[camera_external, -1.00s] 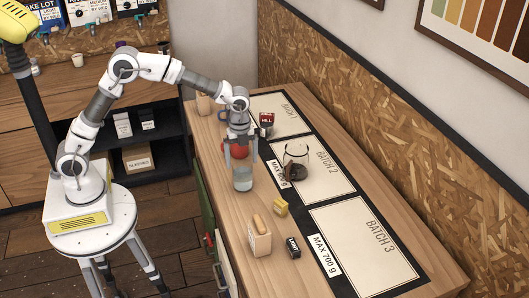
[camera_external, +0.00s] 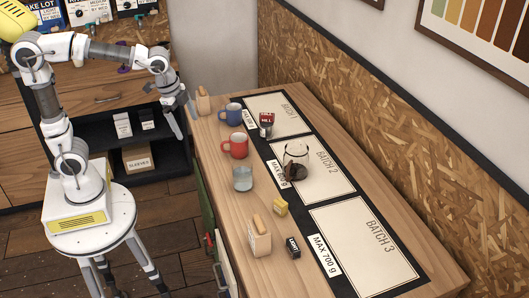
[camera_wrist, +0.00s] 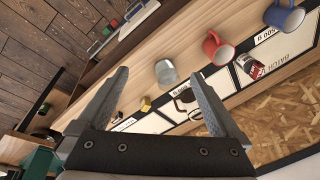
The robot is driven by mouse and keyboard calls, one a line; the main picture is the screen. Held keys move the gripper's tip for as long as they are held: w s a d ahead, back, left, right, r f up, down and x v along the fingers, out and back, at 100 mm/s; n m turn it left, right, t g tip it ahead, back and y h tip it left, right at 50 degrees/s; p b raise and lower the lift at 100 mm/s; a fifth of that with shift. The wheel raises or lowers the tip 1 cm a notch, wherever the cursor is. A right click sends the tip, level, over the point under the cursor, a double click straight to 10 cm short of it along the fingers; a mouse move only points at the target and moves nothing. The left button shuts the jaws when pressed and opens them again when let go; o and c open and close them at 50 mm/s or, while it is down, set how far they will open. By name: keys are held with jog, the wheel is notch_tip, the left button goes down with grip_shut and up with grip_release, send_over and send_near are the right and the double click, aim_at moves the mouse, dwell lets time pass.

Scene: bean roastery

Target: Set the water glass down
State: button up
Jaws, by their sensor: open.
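The water glass (camera_external: 242,178) stands upright on the wooden counter, between the red mug and a beige holder, clear of the black-bordered batch mats. It also shows in the wrist view (camera_wrist: 166,72), beyond my open fingers and apart from them. My gripper (camera_external: 185,122) is off the counter's left edge, up and left of the glass in the outside view. In the wrist view my gripper (camera_wrist: 160,95) has its two fingers wide apart with nothing between them. The water level in the glass is too small to tell.
A red mug (camera_external: 235,146) and a blue mug (camera_external: 232,113) stand behind the glass. A glass vessel with dark contents (camera_external: 295,162) stands on the Batch 2 mat. A beige holder (camera_external: 259,240) and a yellow block (camera_external: 281,207) stand nearer. The Batch 3 mat (camera_external: 362,245) is bare.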

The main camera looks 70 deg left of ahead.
jog(key=s+a+n+t, duration=0.2)
jog(key=s+n, duration=0.6)
jog(key=s, duration=0.6)
jog(key=shift+s+a+n+t, duration=0.3)
jog(key=shift+s+t, duration=0.05)
jog(key=shift+t, duration=0.05)
jog(key=shift+r, duration=0.1)
notch_tip(320, 180, up, 3)
jog(key=p, duration=0.3)
